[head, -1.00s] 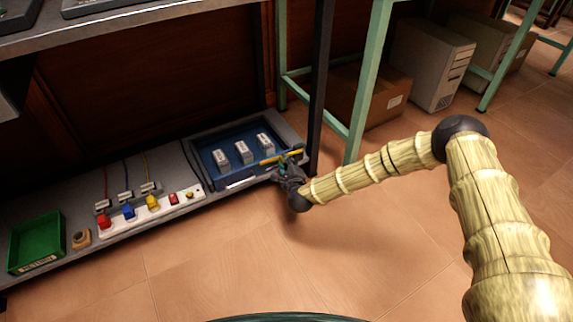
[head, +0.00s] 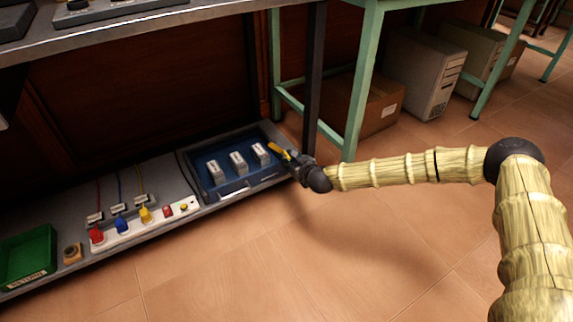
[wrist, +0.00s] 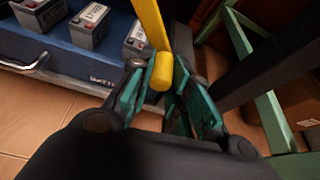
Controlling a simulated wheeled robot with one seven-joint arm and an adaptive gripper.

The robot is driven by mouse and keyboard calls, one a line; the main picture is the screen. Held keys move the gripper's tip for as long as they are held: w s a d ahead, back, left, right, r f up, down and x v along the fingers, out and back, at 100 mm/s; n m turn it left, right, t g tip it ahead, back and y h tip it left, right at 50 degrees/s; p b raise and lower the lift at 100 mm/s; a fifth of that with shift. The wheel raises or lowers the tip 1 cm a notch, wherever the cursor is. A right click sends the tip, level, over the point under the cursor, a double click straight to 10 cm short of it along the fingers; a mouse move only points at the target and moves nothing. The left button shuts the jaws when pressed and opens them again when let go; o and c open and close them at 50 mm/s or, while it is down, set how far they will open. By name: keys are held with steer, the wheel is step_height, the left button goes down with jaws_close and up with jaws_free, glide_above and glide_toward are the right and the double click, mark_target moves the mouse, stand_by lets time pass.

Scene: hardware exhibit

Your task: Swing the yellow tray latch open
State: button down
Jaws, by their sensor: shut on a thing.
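The blue tray (head: 200,190) sits on the low shelf with several grey battery-like blocks (head: 238,163) in it. The yellow tray latch (head: 275,148) is at the tray's right end, angled out toward the lower right. My gripper (head: 293,160) is at its outer end, by the tray's front right corner. In the wrist view the latch bar (wrist: 150,22) ends in a yellow knob (wrist: 162,70) between my teal-padded fingers (wrist: 160,100). My gripper is shut on this end. The latch's pivot is hidden in the wrist view.
A dark table leg (head: 313,90) and a green frame (head: 362,80) stand just behind and right of my gripper. A white panel with coloured plugs (head: 150,220) and a green bin (head: 28,256) are at left. The floor in front is clear.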

steer(key=shift+w+d+r, duration=0.3)
steer(key=shift+r, duration=0.1)
steer(key=shift+d, duration=0.1)
steer(key=c, duration=1.3)
jaws_free()
steer(key=shift+s, duration=0.2)
steer(key=v, duration=1.1)
steer(key=shift+s, duration=0.2)
steer(key=shift+r, duration=0.15)
